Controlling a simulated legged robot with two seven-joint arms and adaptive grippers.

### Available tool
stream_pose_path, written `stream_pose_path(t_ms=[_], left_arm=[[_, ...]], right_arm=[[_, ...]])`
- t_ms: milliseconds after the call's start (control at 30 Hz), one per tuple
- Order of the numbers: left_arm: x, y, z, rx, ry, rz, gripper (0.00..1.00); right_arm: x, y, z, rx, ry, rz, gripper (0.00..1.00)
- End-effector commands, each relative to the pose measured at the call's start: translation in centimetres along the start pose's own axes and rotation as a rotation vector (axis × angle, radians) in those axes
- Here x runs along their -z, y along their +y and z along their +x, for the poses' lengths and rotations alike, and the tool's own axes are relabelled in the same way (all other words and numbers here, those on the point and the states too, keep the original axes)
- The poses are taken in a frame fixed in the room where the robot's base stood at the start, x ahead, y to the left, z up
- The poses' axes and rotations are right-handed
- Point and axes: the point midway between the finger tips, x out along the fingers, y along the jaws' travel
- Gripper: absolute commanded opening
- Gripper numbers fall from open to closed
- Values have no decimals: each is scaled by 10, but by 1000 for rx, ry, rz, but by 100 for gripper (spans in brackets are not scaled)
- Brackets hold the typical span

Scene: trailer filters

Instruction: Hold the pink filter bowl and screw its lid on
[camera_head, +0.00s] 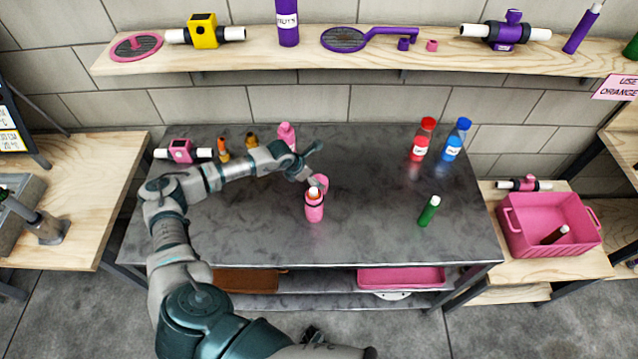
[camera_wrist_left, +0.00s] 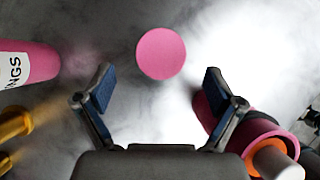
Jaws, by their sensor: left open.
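The pink filter bowl (camera_head: 314,208) stands upright on the dark metal table, with an orange ring and a white cartridge end showing at its mouth. A pink round piece (camera_head: 321,182) shows just behind it. My left gripper (camera_head: 312,163) is open and empty above the table behind the bowl. In the left wrist view the open fingers (camera_wrist_left: 157,88) point towards a flat pink disc (camera_wrist_left: 161,53); the bowl (camera_wrist_left: 252,137) is at the right, partly behind the right finger. A pink head with white pipe ends (camera_head: 181,151) lies at the table's back left.
A pink bottle (camera_head: 286,134) stands behind the gripper, with orange-brown items (camera_head: 223,148) to its left. Red (camera_head: 422,140) and blue (camera_head: 456,142) bottles and a green tube (camera_head: 429,211) stand at the right. A pink crate (camera_head: 510,240) is beyond. The table's front is clear.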

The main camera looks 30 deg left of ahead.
Motion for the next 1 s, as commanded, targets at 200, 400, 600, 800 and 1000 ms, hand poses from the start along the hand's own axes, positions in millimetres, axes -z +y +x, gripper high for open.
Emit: stream_pose_path(t_ms=[200, 400, 600, 800, 1000], left_arm=[[0, -1, 35, 2, 2, 0, 93], [0, 0, 54, 0, 1, 1, 93], [0, 0, 55, 0, 0, 1, 93], [0, 0, 55, 0, 0, 0, 83], [0, 0, 55, 0, 0, 0, 34]], right_arm=[[0, 0, 1, 0, -4, -1, 88], [7, -1, 0, 1, 1, -1, 88], [8, -1, 0, 1, 4, 0, 88], [2, 0, 0, 0, -3, -1, 88], [0, 1, 0, -1, -6, -1, 88]])
